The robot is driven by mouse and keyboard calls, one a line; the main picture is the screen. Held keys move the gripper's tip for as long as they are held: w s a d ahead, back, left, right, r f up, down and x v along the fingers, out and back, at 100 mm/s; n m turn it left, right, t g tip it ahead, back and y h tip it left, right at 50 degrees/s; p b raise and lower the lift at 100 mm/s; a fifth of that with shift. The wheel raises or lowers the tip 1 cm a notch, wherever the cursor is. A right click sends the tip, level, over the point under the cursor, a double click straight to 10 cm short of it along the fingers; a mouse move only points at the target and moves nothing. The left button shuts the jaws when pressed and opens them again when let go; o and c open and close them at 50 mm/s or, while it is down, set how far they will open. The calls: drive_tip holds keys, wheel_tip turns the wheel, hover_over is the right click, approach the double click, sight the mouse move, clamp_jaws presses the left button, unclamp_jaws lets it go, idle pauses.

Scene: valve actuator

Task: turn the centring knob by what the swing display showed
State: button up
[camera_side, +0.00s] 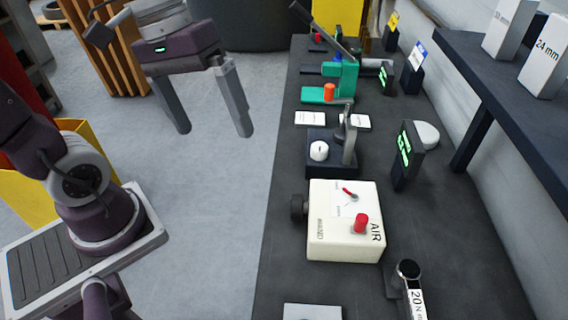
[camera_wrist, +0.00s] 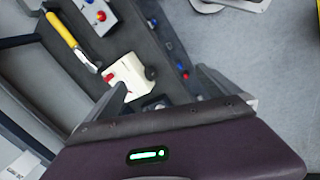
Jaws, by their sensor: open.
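My gripper (camera_side: 214,131) is open and empty, its fingers pointing down over the floor left of the bench in the side view. No knob is between its fingers. A dark block (camera_side: 326,168) on the bench carries a white round knob (camera_side: 319,150) and an upright grey lever. A small display (camera_side: 405,155) with green lit characters stands to its right; I cannot read them for certain. A cream box marked AIR (camera_side: 330,240) has a black side knob (camera_side: 298,208) and a red knob (camera_side: 360,223). Which knob is the centring one is not labelled legibly.
A green fixture (camera_side: 330,88) with a long lever and another display (camera_side: 386,78) stand farther back. A shelf (camera_side: 505,80) with marked blocks overhangs the right. White cards (camera_side: 310,118) lie on the bench.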

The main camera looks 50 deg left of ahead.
drive_tip(key=s+m+t, duration=0.1)
drive_tip(key=s+a+m+t+y, duration=0.1)
drive_tip(key=s+m+t+y, duration=0.1)
drive_tip(key=s+m, duration=0.1)
drive_tip(key=shift+a+r, duration=0.2)
drive_tip(key=shift+r, duration=0.2)
drive_tip(key=shift+s+a+r+m+t+y, duration=0.1)
drive_tip(key=shift+s+a+m+t+y, duration=0.15)
drive_tip(key=shift+m+t+y, duration=0.2)
drive_tip(key=shift+c, duration=0.7)
drive_tip(key=shift+w+a, duration=0.1)
drive_tip(key=shift+w, duration=0.2)
drive_tip(key=c, duration=0.3)
drive_tip(key=shift+y, duration=0.25)
drive_tip(key=w, duration=0.8)
drive_tip(key=shift+a+f, duration=0.15)
drive_tip(key=shift+f, duration=0.05)
drive_tip(key=c, duration=0.5)
approach(319, 147)
drive_tip(key=shift+n+g, duration=0.25)
drive_tip(key=shift+g, duration=0.1)
drive_tip(key=x, duration=0.8)
drive_tip(key=shift+w+f, duration=0.25)
drive_tip(key=shift+w, duration=0.15)
drive_tip(key=shift+c, duration=0.5)
